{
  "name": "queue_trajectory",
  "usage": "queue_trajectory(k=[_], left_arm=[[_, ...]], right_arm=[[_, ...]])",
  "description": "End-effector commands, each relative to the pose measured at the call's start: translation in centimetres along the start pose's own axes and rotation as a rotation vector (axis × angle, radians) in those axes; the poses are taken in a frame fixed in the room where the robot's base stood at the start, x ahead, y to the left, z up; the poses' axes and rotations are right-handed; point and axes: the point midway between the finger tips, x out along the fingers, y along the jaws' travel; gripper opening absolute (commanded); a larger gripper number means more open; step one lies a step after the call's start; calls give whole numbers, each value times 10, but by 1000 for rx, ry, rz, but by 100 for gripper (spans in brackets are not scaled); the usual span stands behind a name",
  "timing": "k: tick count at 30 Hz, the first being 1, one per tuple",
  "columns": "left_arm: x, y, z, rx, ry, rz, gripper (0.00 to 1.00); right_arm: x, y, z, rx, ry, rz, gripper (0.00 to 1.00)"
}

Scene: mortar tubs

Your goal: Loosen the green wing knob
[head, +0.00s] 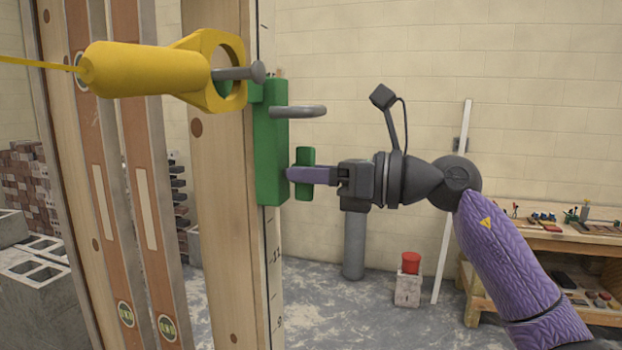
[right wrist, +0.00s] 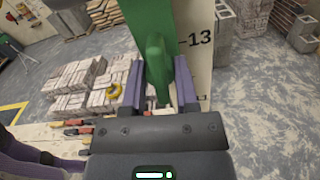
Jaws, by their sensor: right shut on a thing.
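The green wing knob (head: 304,157) sticks out from the right side of a green clamp block (head: 270,140) on the marked wooden post (head: 221,150). My right gripper (head: 296,174) reaches in from the right and is shut on the knob. In the right wrist view the knob (right wrist: 157,72) stands upright between the two purple fingers of my right gripper (right wrist: 160,90), with the green block (right wrist: 148,22) behind it. In the head view the near finger hides the knob's middle. My left gripper does not show.
A grey rod (head: 300,112) juts out just above the knob. Spirit levels (head: 145,150) stand left of the post. A workbench (head: 545,242) is at the right.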

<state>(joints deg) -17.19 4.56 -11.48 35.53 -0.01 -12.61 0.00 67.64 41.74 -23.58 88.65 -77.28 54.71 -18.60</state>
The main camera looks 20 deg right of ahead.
Motion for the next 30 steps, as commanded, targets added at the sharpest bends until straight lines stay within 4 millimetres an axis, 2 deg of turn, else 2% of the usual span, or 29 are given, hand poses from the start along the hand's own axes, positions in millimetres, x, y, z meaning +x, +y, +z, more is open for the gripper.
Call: queue_trajectory(k=[9, 26, 27, 30], left_arm=[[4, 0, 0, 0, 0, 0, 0], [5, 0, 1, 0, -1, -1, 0], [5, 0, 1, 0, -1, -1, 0], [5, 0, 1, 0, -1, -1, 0]], right_arm=[[0, 0, 1, -114, -3, -1, 0], [0, 0, 2, -139, -6, -1, 0], [0, 0, 2, -139, -6, -1, 44], [0, 0, 2, -138, -5, -1, 65]])
